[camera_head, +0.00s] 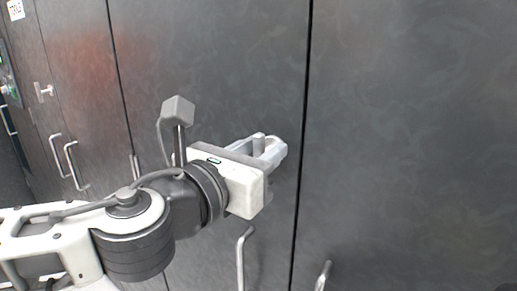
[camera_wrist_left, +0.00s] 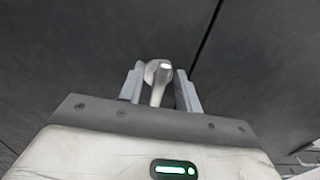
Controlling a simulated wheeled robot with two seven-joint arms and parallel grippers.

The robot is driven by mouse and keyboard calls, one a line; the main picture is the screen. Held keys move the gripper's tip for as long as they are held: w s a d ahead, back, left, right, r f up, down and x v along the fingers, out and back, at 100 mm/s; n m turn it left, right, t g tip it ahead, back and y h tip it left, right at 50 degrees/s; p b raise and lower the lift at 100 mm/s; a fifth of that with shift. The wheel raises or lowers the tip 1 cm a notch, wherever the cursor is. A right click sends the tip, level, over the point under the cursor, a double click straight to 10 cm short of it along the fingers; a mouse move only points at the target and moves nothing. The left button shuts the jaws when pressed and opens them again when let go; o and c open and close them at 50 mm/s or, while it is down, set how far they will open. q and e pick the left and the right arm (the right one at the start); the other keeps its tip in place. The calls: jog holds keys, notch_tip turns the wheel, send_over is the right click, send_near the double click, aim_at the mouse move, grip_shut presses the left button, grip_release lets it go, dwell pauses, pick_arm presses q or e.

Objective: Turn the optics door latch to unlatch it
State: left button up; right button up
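The latch (camera_wrist_left: 158,80) is a small pale metal lever with a rounded head on a dark door, seen in the left wrist view. Its lever end points down toward my palm. My left gripper (camera_wrist_left: 160,92) is open, with one finger on each side of the latch. The lever looks clear of both fingers, though contact near the head cannot be told. In the head view my left gripper (camera_head: 266,148) is up against the dark door panel (camera_head: 220,60), and its fingers largely hide the latch. My right gripper is not in view.
Dark cabinet doors fill the background, with a vertical seam (camera_head: 303,120) just right of my left gripper. Bar handles stand out below it (camera_head: 241,262) and to the right (camera_head: 322,276). More handles (camera_head: 72,163) and a small fitting (camera_head: 43,90) are at left.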

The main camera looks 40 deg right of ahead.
pick_arm(q)
grip_shut()
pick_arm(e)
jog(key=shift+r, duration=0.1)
pick_arm(q)
jog(key=shift+n, duration=0.5)
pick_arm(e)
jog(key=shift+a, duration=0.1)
pick_arm(q)
jog(key=n, duration=0.3)
jog(key=shift+w+a+n+p, duration=0.1)
jog(key=shift+w+n+p, duration=0.2)
jog(key=shift+n, duration=0.1)
jog(key=n, duration=0.2)
jog(key=n+p, duration=0.1)
jog(key=n, duration=0.2)
jog(key=shift+w+a+f, duration=0.1)
jog(key=shift+w+f, duration=0.05)
jog(key=n, duration=0.2)
jog(key=n+p, duration=0.1)
jog(key=n, duration=0.2)
jog(key=n+p, duration=0.1)
jog(key=n, duration=0.1)
jog(key=shift+w+f+n, duration=0.1)
jog(key=shift+f+n, duration=0.2)
jog(key=shift+f, duration=0.05)
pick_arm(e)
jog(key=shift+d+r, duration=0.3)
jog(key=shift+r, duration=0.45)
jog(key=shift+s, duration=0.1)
